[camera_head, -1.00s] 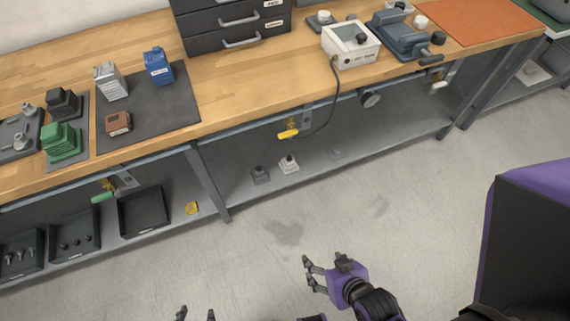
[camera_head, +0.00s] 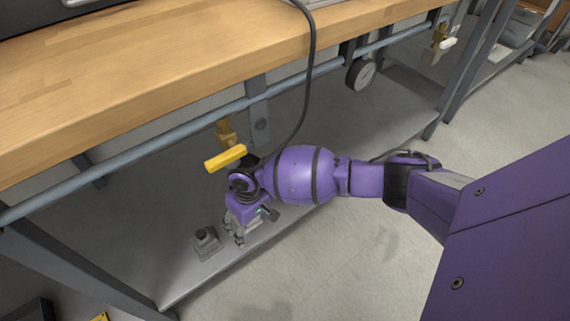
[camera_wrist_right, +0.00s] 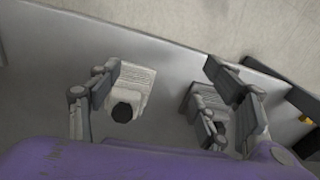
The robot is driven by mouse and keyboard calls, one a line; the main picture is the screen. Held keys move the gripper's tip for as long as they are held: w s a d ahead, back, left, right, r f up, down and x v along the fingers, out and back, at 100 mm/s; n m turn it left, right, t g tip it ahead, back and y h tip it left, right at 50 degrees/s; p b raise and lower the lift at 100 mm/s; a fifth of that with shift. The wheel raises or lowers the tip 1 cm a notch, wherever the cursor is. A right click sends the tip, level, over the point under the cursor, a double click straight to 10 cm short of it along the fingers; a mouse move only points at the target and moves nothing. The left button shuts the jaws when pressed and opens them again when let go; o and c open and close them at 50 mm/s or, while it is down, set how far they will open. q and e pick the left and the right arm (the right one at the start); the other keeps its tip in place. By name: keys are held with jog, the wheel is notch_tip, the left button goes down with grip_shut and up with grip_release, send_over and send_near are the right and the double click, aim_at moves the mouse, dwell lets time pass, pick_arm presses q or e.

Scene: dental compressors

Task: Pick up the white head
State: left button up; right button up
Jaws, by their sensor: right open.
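The white head (camera_wrist_right: 143,78) stands on the lower shelf, a pale ribbed block with a dark round knob. It shows in the right wrist view between the spread fingers, nearer the left one; no contact is clear. In the head view my right gripper hides most or all of it. My right gripper (camera_head: 240,237) is open and empty, pointing down low over the shelf; its fingers also show in the right wrist view (camera_wrist_right: 163,88). A similar grey head (camera_head: 206,243) stands just left of the gripper; the wrist view shows it (camera_wrist_right: 196,98) by the right finger. My left gripper is out of view.
The wooden bench top (camera_head: 160,75) overhangs the grey shelf (camera_head: 190,282). A rail (camera_head: 130,155), a yellow-handled valve (camera_head: 225,158) and a hanging black cable (camera_head: 308,80) are close to my right arm. Open floor (camera_head: 350,270) lies in front.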

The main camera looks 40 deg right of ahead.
jog(key=m+b, duration=0.1)
jog(key=b, duration=0.2)
send_near(254, 223)
jog(key=w, duration=0.1)
jog(key=w+a, duration=0.1)
jog(key=w, duration=0.1)
jog(key=shift+f+h, duration=0.2)
jog(key=shift+h, duration=0.2)
jog(key=shift+w+d, duration=0.15)
jog(key=shift+w+f+b, duration=0.1)
jog(key=shift+f+b, duration=1)
jog(key=shift+f, duration=0.3)
notch_tip(254, 223, down, 4)
jog(key=b, duration=0.3)
jog(key=shift+f, duration=0.1)
jog(key=c, duration=0.9)
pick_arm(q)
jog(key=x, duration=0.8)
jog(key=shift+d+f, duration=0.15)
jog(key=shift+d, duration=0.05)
pick_arm(e)
jog(key=c, duration=0.9)
